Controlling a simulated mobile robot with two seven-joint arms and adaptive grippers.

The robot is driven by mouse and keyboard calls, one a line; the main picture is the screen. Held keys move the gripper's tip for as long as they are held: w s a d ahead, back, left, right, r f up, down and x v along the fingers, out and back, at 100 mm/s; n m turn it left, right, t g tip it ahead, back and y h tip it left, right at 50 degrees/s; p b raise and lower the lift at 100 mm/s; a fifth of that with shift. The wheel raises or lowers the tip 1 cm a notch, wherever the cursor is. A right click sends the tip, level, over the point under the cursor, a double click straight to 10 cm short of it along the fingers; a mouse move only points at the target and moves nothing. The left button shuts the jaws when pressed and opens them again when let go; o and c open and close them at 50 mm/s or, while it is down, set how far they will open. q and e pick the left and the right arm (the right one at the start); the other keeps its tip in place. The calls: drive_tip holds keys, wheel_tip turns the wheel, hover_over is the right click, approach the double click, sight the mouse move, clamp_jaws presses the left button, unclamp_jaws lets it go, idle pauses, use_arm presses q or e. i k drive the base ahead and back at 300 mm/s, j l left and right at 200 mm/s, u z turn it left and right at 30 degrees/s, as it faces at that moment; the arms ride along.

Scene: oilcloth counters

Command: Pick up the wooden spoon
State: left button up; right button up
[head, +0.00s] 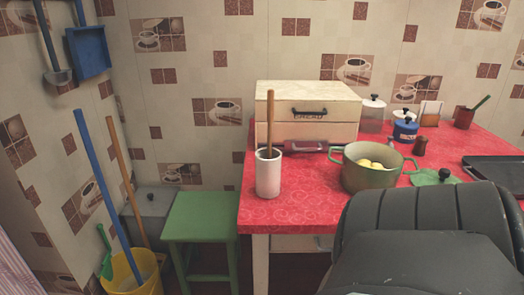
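A wooden handle (270,118), which looks like that of the wooden spoon, stands upright out of a white cylindrical crock (268,178). Its lower end is hidden inside the crock. The crock stands near the left front corner of the red-covered table (290,213). Neither of my grippers is in view.
A bread box (325,133) stands behind the crock, with a dark red object (310,146) in front. A green pot (370,178) with yellow contents stands to the right. A green stool (200,217) and yellow bucket (150,278) are left. The table's front right is hidden.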

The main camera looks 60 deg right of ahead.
sight(270, 93)
drive_tip(key=j+z, duration=0.1)
drive_tip(key=z, duration=0.35)
drive_tip(key=i+j+z, duration=0.1)
drive_tip(key=z, duration=0.35)
drive_tip(key=j+z, duration=0.2)
drive_tip(key=z, duration=0.25)
